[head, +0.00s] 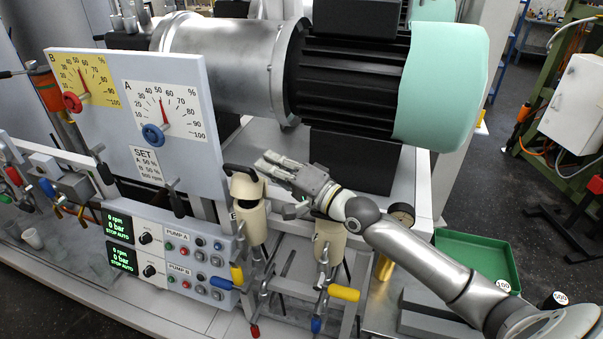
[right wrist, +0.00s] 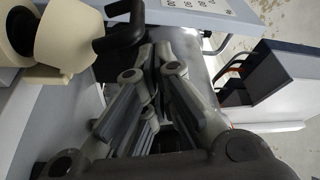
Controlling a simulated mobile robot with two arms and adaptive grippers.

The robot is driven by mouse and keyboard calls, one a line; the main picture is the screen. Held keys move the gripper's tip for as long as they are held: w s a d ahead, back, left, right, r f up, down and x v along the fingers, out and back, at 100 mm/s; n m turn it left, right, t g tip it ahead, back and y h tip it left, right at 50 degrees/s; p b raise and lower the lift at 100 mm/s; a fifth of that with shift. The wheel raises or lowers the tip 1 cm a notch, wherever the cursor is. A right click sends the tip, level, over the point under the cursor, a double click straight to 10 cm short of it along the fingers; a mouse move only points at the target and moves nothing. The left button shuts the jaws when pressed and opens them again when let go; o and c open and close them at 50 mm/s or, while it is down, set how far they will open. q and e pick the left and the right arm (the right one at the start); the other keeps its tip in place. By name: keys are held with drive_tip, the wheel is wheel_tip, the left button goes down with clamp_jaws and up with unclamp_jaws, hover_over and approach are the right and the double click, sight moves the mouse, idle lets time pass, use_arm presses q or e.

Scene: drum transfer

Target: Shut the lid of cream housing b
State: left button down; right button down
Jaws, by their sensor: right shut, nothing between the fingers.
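Two cream housings stand side by side in front of the motor in the head view, the left one (head: 251,218) and the right one (head: 328,245). Their letters are too small to tell which is b. The left one has a cream cap with a black bent handle (head: 238,171) above its body, with a dark gap between. My right gripper (head: 268,160) is shut and empty, just right of this cap; my wrist covers the top of the right housing. In the right wrist view, a cream housing part (right wrist: 68,38) and black handle (right wrist: 122,28) lie left of the fingertips.
The motor (head: 350,75) stands close behind my gripper. The dial panel (head: 130,100) rises to the left, above the pump control box (head: 165,255). Yellow-handled (head: 343,293) valves and pipes sit below the housings. A green tray (head: 480,255) lies at right.

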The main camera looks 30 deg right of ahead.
drive_tip(key=v, duration=0.9)
